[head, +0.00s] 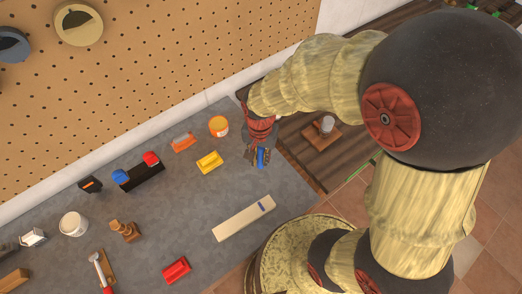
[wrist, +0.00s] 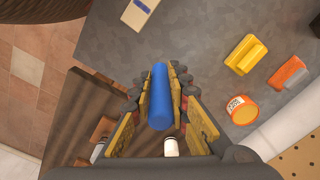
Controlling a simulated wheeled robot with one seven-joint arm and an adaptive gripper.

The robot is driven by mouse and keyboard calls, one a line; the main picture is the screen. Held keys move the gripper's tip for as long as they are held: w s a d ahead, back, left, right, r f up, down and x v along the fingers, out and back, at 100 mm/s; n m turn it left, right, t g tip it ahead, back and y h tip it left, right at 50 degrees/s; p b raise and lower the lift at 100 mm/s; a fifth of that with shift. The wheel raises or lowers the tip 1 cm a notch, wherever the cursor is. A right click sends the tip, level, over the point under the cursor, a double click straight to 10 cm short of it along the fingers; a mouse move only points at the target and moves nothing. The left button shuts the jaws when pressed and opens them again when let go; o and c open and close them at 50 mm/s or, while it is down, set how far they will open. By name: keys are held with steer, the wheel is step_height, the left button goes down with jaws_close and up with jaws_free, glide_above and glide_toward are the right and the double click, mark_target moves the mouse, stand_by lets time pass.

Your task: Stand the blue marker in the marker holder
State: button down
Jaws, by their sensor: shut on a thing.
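My gripper (head: 259,150) is shut on the blue marker (head: 261,158), above the right end of the grey worktop. In the wrist view the blue marker (wrist: 160,97) lies lengthwise between the two yellow-padded fingers of my gripper (wrist: 161,92). In the head view the fingers partly hide it. A black block that looks like the marker holder (head: 145,180) stands on the worktop to the left of my gripper, well apart from it. A blue rounded top and a red rounded top show at its two ends. The holder is not seen in the wrist view.
A yellow block (head: 209,162), an orange tub (head: 218,126) and an orange block (head: 183,144) lie between my gripper and the holder. A pegboard wall (head: 150,75) rises behind.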

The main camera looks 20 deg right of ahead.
steer(key=shift+w, duration=0.15)
steer(key=w+d+f, duration=0.1)
steer(key=w+f, duration=0.1)
steer(key=w, duration=0.1)
steer(key=w+d+f, duration=0.2)
steer(key=w+f, duration=0.1)
steer(key=w, duration=0.1)
steer(key=w+d+f, duration=0.1)
steer(key=w+f, duration=0.2)
steer(key=w, duration=0.1)
steer(key=shift+w+d, duration=0.15)
steer(key=shift+d, duration=0.05)
steer(key=f, duration=0.1)
steer(key=w+f, duration=0.1)
steer(key=f, duration=0.2)
steer(key=shift+w+d+f, duration=0.25)
steer(key=shift+w+f, duration=0.05)
steer(key=c, duration=1.7)
jaws_free()
steer(key=shift+f, duration=0.15)
